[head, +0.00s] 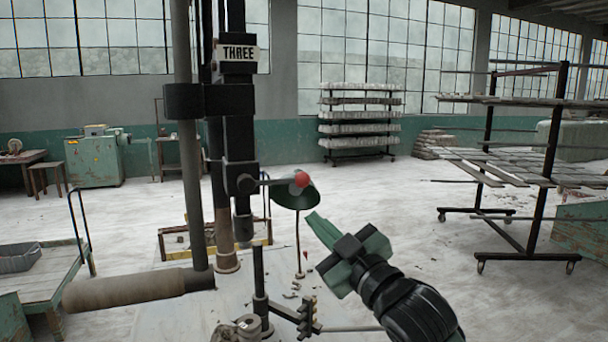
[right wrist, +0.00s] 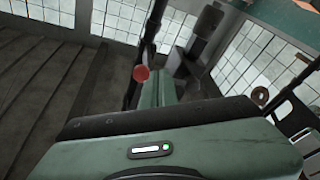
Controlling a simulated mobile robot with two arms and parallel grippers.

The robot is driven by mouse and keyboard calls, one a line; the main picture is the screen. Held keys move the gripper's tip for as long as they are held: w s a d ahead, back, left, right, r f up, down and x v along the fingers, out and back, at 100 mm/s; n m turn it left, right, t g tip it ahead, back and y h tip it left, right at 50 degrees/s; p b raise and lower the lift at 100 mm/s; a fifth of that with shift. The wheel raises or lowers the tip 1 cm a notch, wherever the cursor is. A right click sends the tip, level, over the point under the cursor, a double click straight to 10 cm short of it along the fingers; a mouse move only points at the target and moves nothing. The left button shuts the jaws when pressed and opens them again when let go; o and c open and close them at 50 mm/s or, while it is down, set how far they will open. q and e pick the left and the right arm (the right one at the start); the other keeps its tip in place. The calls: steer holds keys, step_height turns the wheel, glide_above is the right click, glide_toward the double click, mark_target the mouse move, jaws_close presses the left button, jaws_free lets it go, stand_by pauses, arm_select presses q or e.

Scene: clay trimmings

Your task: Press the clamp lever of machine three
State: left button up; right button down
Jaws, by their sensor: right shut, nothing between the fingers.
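Machine three is a tall black column with a white sign reading THREE (head: 238,53) in the head view. A short grey clamp lever with a red ball knob (head: 301,180) sticks out to the right from its black head. The red knob also shows in the right wrist view (right wrist: 141,73), just beyond the fingertips. My right gripper (head: 312,217) is green with black parts. It is shut and empty, a little below and right of the knob, and it looks apart from it. My left gripper is not in view.
A green lamp shade (head: 294,198) on a thin stand is behind the knob. A black wheeled rack (head: 545,185) stands at the right. The pale floor between is mostly clear.

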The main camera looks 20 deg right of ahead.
steer(key=n+t+y, duration=0.1)
steer(key=n+y, duration=0.1)
glide_toward(301, 176)
step_height(301, 176, up, 4)
steer(key=s+a, duration=0.2)
steer(key=a, duration=0.1)
steer(key=shift+d+f, duration=0.1)
steer(key=r+p+x, duration=0.1)
steer(key=p+x, duration=0.4)
steer(key=x, duration=0.5)
steer(key=f, duration=0.1)
steer(key=d+f, duration=0.2)
steer(key=f, duration=0.1)
steer(key=shift+w+d+p, duration=0.2)
steer(key=shift+d+p, duration=0.05)
steer(key=shift+p, duration=0.15)
steer(key=shift+f, duration=0.15)
steer(key=shift+a, duration=0.15)
